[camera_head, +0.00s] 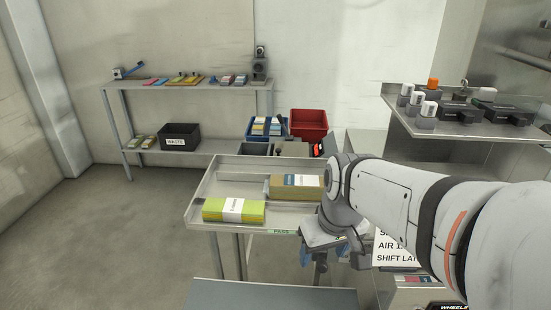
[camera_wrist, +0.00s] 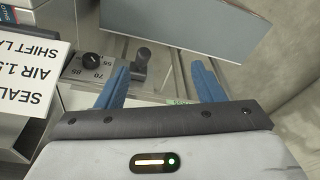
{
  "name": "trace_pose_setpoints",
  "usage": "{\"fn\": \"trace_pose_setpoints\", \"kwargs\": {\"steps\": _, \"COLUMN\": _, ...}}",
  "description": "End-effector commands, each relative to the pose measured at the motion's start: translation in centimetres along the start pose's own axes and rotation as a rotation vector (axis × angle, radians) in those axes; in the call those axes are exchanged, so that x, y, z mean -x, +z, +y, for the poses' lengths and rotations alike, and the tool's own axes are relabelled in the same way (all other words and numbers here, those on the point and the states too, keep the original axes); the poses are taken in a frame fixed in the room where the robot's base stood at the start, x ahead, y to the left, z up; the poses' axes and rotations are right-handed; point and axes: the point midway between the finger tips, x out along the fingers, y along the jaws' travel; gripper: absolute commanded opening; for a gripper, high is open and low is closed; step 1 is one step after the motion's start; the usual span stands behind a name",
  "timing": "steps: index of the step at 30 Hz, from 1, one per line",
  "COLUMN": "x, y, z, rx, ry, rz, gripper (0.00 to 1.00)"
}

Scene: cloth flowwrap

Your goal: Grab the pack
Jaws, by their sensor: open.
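A yellow-green pack (camera_head: 234,210) with a white band lies on the near left part of a metal tray table (camera_head: 205,189). A second pack (camera_head: 296,187), brown with a white and dark label, lies farther back and right on the same table, partly hidden by my arm. My gripper (camera_head: 320,262) is at the table's front right, below and right of the packs. In the wrist view my gripper (camera_wrist: 165,82) shows two blue fingers spread apart with nothing between them. No pack shows in the wrist view.
A grey panel (camera_wrist: 190,22) lies beyond the fingers. A dial unit (camera_wrist: 92,62) and a white sign (camera_wrist: 28,75) are on the left. Floor at left is clear.

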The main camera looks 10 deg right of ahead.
Motion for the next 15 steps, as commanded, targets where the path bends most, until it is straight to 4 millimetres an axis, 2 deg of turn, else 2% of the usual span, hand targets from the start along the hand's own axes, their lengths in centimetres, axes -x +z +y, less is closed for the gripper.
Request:
{"fn": "trace_pose_setpoints", "kwargs": {"steps": 1, "x": 0.7, "y": -2.1, "z": 0.3, "rx": 0.06, "ry": -0.026, "rz": -0.013, "gripper": 0.65}}
{"fn": "trace_pose_setpoints", "kwargs": {"steps": 3, "x": 1.2, "y": -5.2, "z": 0.7, "rx": 0.171, "ry": -0.073, "rz": -0.021, "gripper": 0.65}}
{"fn": "trace_pose_setpoints", "kwargs": {"steps": 7, "x": 1.4, "y": -10.8, "z": 1.9, "rx": 0.389, "ry": -0.164, "rz": -0.009, "gripper": 0.65}}
{"fn": "trace_pose_setpoints", "kwargs": {"steps": 12, "x": 0.4, "y": -17.8, "z": 4.0, "rx": 0.672, "ry": -0.278, "rz": 0.057, "gripper": 0.65}}
{"fn": "trace_pose_setpoints", "kwargs": {"steps": 15, "x": -0.7, "y": -21.2, "z": 5.3, "rx": 0.825, "ry": -0.332, "rz": 0.115, "gripper": 0.65}}
